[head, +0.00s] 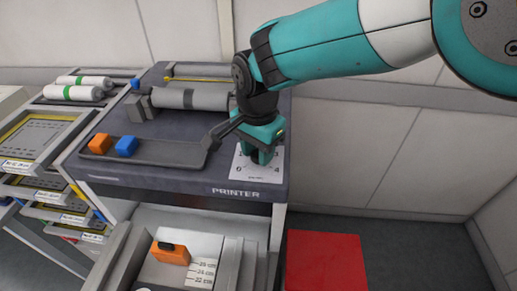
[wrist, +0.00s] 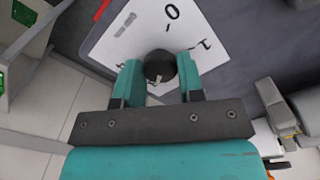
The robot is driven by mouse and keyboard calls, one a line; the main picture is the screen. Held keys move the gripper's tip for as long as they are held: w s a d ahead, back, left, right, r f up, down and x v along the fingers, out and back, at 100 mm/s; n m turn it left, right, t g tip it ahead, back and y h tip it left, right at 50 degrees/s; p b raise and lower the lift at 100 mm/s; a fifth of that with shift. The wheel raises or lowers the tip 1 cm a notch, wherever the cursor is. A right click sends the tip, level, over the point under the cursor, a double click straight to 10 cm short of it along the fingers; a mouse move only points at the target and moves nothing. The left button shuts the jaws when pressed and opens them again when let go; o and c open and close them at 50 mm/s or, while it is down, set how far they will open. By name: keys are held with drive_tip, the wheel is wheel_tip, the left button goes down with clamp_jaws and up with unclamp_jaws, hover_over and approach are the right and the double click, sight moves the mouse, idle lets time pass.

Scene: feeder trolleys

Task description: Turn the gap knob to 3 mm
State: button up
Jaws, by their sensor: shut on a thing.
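The gap knob is a dark round knob (wrist: 160,65) on a white dial plate (head: 244,168) at the front right corner of the printer top. My gripper (head: 260,152) reaches down over it, and in the wrist view its two teal fingers (wrist: 161,75) stand on either side of the knob, shut on it. A small pale mark shows on the knob's side towards my gripper. A 0 and a 4 show on the plate in the head view.
The printer top (head: 110,184) holds a tray (head: 170,154) with an orange block (head: 100,144) and a blue block (head: 126,146), and a grey roller (head: 190,98) behind. A red floor patch (head: 326,260) lies right.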

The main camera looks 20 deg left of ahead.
drive_tip(key=shift+w+r, duration=0.1)
drive_tip(key=shift+r, duration=0.05)
idle(0.3)
drive_tip(key=o, duration=0.9)
wheel_tip(320, 180, up, 17)
drive_tip(key=b, duration=0.2)
drive_tip(key=shift+r+b, duration=0.15)
drive_tip(key=shift+b, duration=0.25)
drive_tip(key=shift+d, duration=0.15)
drive_tip(key=w+d+n, duration=0.1)
drive_tip(key=d+n, duration=0.2)
drive_tip(key=d, duration=0.9)
drive_tip(key=s+d+f+n+y, duration=0.1)
drive_tip(key=s+d+f+n, duration=0.1)
drive_tip(key=s+d, duration=0.3)
drive_tip(key=s+d+f+n+y, duration=0.1)
drive_tip(key=s+d+f+n, duration=0.1)
drive_tip(key=s+d, duration=0.4)
drive_tip(key=s+d+f+n+y, duration=0.2)
drive_tip(key=s+d+n, duration=0.2)
drive_tip(key=s+d, duration=0.1)
drive_tip(key=shift+s+d+f, duration=0.2)
drive_tip(key=shift+s+d, duration=0.1)
drive_tip(key=shift+d, duration=0.4)
